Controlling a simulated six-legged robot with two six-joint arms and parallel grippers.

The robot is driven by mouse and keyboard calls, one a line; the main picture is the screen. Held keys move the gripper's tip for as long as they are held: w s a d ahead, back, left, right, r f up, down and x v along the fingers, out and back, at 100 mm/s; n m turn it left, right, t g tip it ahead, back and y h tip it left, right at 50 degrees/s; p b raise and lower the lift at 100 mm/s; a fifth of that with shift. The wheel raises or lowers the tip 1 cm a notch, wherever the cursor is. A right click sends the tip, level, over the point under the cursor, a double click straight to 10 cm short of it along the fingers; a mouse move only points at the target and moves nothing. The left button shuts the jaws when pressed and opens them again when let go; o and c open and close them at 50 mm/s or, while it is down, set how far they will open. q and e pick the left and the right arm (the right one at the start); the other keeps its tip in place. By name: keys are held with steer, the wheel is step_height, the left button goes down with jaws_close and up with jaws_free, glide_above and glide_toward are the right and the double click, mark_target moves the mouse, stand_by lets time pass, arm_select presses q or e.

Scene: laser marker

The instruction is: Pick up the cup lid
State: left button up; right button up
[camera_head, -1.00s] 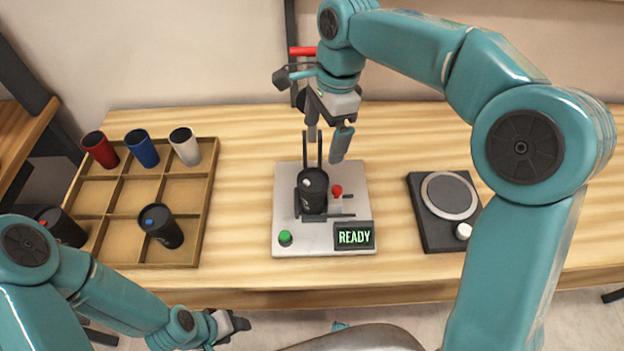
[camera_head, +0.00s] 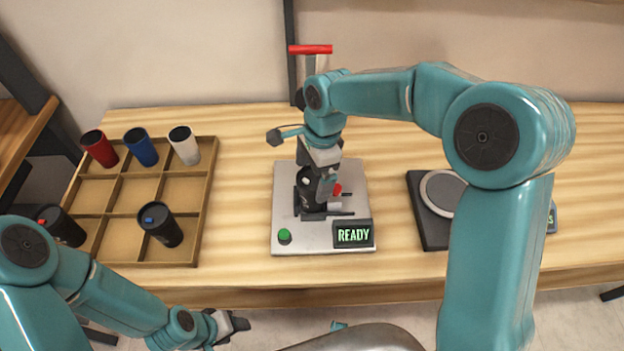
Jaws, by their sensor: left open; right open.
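A black cup (camera_head: 307,187) stands upright in the fixture of the laser marker (camera_head: 287,217). My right gripper (camera_head: 321,188) is open and points down over this cup, its fingers beside the cup's upper part. The gripper hides much of the cup's top, so I cannot tell whether a lid is on it or whether the fingers touch. In the tray, a black cup (camera_head: 162,228) has a dark top with a blue spot, and another dark cup (camera_head: 62,226) has a red spot on top. My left gripper (camera_head: 237,324) is open and empty at the bottom, in front of the table.
The compartment tray (camera_head: 125,188) on the left also holds a red cup (camera_head: 99,149), a blue cup (camera_head: 141,148) and a white cup (camera_head: 185,146). The marker has a green button (camera_head: 285,236) and a READY display (camera_head: 353,234). A black device (camera_head: 428,230) stands at right, partly behind my arm.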

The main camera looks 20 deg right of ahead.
steer(key=c, duration=1.1)
steer(key=shift+o, duration=0.2)
steer(key=shift+r, duration=0.1)
